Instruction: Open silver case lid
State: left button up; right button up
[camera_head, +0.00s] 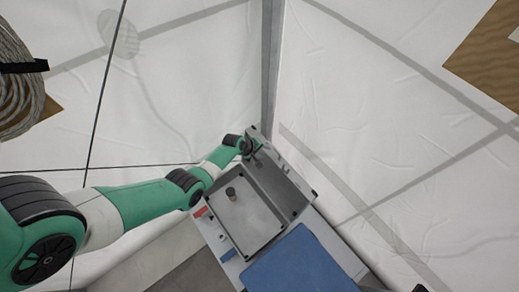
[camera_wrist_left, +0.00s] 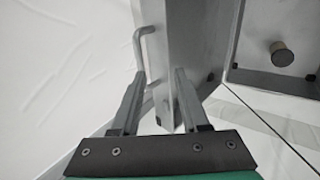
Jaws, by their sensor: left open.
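The silver case (camera_head: 240,222) stands near the tent corner in the head view, its inside exposed with a dark round knob (camera_head: 230,191) in it. Its lid (camera_head: 277,182) appears raised along the right side. In the left wrist view the lid (camera_wrist_left: 190,45) shows as a grey panel with a bent handle (camera_wrist_left: 143,45) on its left face; the knob (camera_wrist_left: 282,53) is at right. My left gripper (camera_head: 257,149) is open at the case's far end. In the wrist view its fingers (camera_wrist_left: 155,90) straddle the panel's near end; contact cannot be told. My right gripper is out of view.
A blue pad (camera_head: 298,265) lies beside the case at the front. A coiled rope (camera_head: 18,100) hangs at far left. White tent walls (camera_head: 400,130) and a grey corner pole (camera_head: 270,60) close in behind the case.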

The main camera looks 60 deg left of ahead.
pick_arm(q)
jog(key=p+v, duration=0.8)
jog(key=v, duration=0.3)
